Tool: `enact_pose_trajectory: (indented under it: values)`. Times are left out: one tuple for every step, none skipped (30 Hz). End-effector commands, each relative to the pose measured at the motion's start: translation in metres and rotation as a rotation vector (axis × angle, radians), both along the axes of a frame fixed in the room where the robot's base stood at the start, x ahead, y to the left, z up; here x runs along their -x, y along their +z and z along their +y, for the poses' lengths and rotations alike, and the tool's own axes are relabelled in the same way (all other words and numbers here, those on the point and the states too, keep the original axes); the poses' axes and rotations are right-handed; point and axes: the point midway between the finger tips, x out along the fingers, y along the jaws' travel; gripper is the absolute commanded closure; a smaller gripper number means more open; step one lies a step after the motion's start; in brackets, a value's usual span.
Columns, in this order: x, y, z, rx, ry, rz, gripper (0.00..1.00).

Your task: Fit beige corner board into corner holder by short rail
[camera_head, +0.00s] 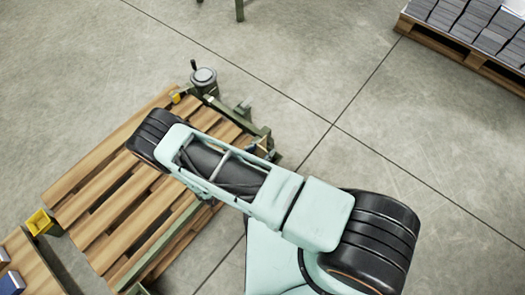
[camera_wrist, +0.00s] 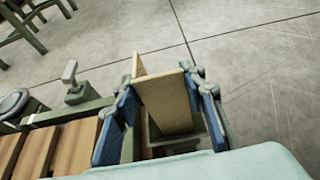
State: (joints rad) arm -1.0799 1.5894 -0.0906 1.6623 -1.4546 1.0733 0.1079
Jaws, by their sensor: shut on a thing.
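The beige corner board (camera_wrist: 168,105) is an L-shaped upright piece in the middle of the wrist view. My gripper (camera_wrist: 163,88) is shut on it, with a blue-padded finger on either side. A dark green frame (camera_wrist: 172,146) shows around and below the board's near end; I cannot tell whether this is the corner holder or whether the board sits inside it. A green rail (camera_wrist: 72,113) runs along the pallet edge, left of the gripper.
A wooden pallet (camera_head: 110,195) lies under my arm, with a grey round-topped device (camera_head: 203,77) at its far corner and a yellow block (camera_head: 40,222) at its left. A loaded pallet (camera_head: 470,60) stands at the upper right. The floor between is clear.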

Motion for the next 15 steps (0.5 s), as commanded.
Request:
enact_pose_trajectory:
  values:
    - [-0.0003,0.0016,0.0002,0.0,0.0,-0.001,0.9]
    - [-0.0004,0.0017,0.0002,0.001,0.0,-0.001,0.9]
    - [-0.0002,0.0017,0.0002,0.0,0.0,0.0,0.9]
    - [-0.0003,0.0018,0.0002,0.0,0.0,0.0,0.9]
    - [-0.0003,0.0016,0.0002,0.0,0.0,0.0,0.9]
    - [-0.0001,0.0007,0.0,0.0,0.0,0.0,0.9]
    - [-0.0001,-0.0003,-0.0001,0.0,0.0,0.0,0.9]
    - [0.0,-0.0012,-0.0002,0.001,0.0,0.001,0.9]
    - [0.0,-0.0025,-0.0002,0.001,0.0,0.001,0.9]
    - [0.0,-0.0035,-0.0003,0.001,0.0,0.001,0.9]
    - [0.0,-0.0045,-0.0001,0.001,0.0,0.001,0.9]
    - [-0.0001,-0.0056,0.0001,0.0,0.0,0.0,0.9]
    - [-0.0001,-0.0065,0.0002,0.0,0.001,0.0,0.9]
    - [-0.0003,-0.0059,0.0004,0.0,0.001,0.0,0.59]
    - [-0.0002,-0.0058,0.0003,-0.001,0.0,0.001,0.54]
